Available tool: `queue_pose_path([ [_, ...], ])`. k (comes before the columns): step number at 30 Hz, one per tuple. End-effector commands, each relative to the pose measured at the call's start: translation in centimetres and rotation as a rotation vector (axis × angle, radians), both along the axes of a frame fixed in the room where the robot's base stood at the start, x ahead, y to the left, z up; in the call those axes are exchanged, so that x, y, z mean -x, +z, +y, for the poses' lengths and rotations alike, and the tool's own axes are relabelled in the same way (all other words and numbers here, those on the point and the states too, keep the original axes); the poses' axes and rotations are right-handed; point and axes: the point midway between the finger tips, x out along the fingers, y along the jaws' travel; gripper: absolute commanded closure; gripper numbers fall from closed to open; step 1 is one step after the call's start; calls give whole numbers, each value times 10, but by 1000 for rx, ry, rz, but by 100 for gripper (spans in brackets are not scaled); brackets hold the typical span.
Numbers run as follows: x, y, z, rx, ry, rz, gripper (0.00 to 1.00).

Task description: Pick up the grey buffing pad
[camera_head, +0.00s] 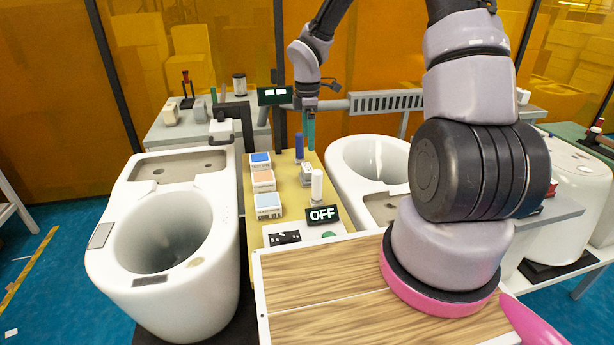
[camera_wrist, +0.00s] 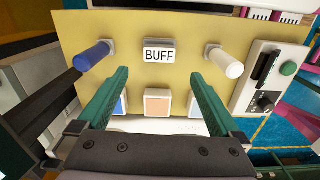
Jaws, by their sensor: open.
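A small grey block with a "BUFF" label, apparently the buffing pad, stands on the yellow board (camera_head: 286,175) between a blue-handled tool (camera_head: 299,148) and a white-handled tool (camera_head: 317,186). The grey buffing pad (camera_head: 307,173) also shows in the wrist view (camera_wrist: 159,52), upper middle. My gripper (camera_head: 308,128) hangs over the far part of the board, green fingers pointing down. In the wrist view, my gripper (camera_wrist: 160,76) is open and empty. Its two fingers are wide apart, with the pad beyond them and centred between their tips. Contact with the pad is not visible.
Three coloured blocks, blue (camera_head: 260,160), orange (camera_head: 263,180) and light blue (camera_head: 268,205), line the board's left side. An "OFF" display (camera_head: 323,214) stands near its front. White toilets (camera_head: 165,240) flank the board. A wooden top (camera_head: 320,290) lies in front.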

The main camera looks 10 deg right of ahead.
Motion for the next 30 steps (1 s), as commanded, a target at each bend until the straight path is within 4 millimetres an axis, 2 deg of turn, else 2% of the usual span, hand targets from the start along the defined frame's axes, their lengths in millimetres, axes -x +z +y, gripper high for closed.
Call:
queue_pose_path([
  [12, -2, -59, 5, -11, 55, 15, 0],
  [19, -2, -77, 4, -11, 54, 14, 0],
  [25, -2, -108, 3, -10, 54, 16, 0],
  [30, -3, -121, 3, -11, 52, 13, 0],
])
